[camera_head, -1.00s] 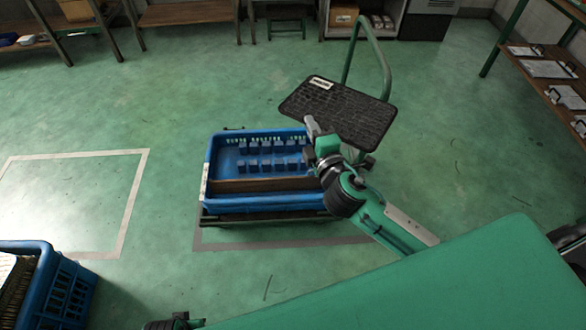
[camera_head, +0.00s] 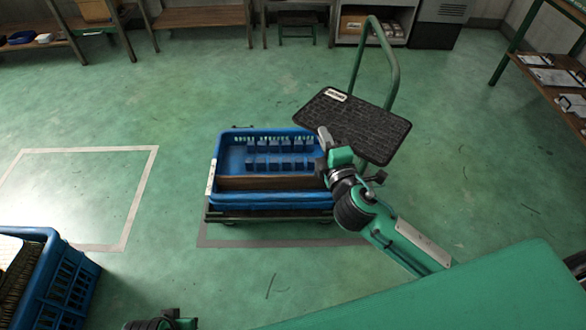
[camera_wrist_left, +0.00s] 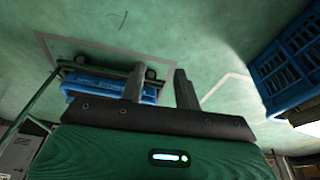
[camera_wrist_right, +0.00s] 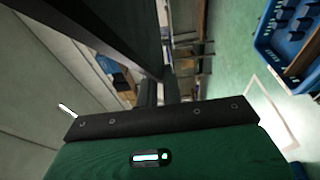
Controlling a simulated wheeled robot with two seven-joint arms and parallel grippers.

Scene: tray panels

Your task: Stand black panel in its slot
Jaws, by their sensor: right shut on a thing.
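The black panel (camera_head: 362,124) is a dark textured board with a white label near its upper left corner. My right gripper (camera_head: 325,140) is shut on its lower left edge and holds it in the air, tilted, to the right of the blue tray. In the right wrist view the panel (camera_wrist_right: 115,35) is a dark slab beyond the fingers. The blue tray (camera_head: 225,150) has two rows of slotted blocks (camera_head: 280,163). My left gripper (camera_wrist_left: 160,90) shows two separated fingers with nothing between them. In the head view only a bit of it shows at the bottom edge.
The tray sits on a low cart with a green handle (camera_head: 392,65), partly behind the panel. A brown board (camera_head: 265,183) stands along the tray's front. A second blue crate (camera_head: 75,290) with dark panels stands at lower left. Open floor lies between the crates.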

